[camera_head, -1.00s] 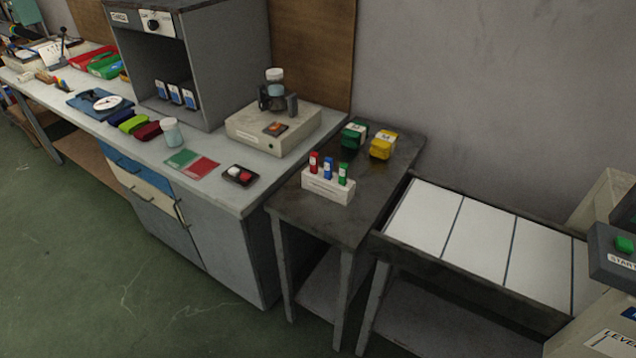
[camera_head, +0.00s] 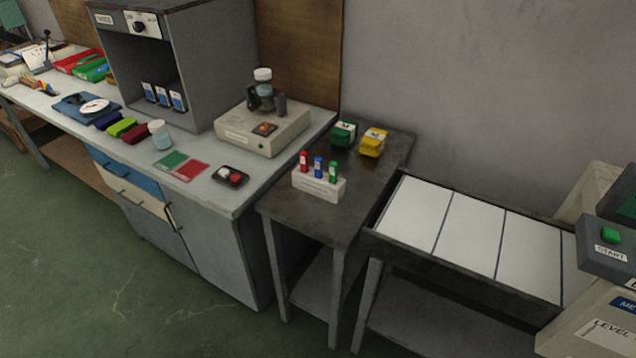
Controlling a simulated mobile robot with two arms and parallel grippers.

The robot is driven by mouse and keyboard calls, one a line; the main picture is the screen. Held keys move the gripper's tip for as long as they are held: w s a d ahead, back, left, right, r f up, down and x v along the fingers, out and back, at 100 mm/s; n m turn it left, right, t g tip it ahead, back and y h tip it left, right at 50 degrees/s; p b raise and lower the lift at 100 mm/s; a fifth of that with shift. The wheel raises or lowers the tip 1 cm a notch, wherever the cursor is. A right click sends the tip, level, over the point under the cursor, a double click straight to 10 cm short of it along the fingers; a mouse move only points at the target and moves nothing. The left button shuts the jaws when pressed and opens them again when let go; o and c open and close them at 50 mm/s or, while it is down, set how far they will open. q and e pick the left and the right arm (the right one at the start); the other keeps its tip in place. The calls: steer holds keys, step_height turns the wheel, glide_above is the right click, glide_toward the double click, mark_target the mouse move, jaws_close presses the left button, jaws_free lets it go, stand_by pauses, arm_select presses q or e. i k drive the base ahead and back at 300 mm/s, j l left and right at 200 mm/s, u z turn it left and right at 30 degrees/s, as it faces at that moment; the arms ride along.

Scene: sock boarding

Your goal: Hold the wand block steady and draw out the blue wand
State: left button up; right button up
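The white wand block (camera_head: 319,185) stands on a small dark table (camera_head: 325,226), near its left front part. Three wands stand upright in it: a red wand (camera_head: 304,160) at the left, the blue wand (camera_head: 318,166) in the middle and a green wand (camera_head: 333,171) at the right. Neither of my grippers is in view, and nothing touches the block.
A green box (camera_head: 344,134) and a yellow box (camera_head: 373,142) stand behind the block on the same table. A grey bench with a beige device (camera_head: 262,131) adjoins at the left. A tray of white panels (camera_head: 470,234) and a START button box (camera_head: 611,243) are at the right.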

mark_target(318, 160)
steer(key=z, duration=0.35)
steer(key=i+j+z, duration=0.15)
steer(key=j+z, duration=0.2)
steer(key=z, duration=0.15)
steer(key=i+j+z, duration=0.1)
steer(key=j+z, duration=0.7)
steer(key=z, duration=0.15)
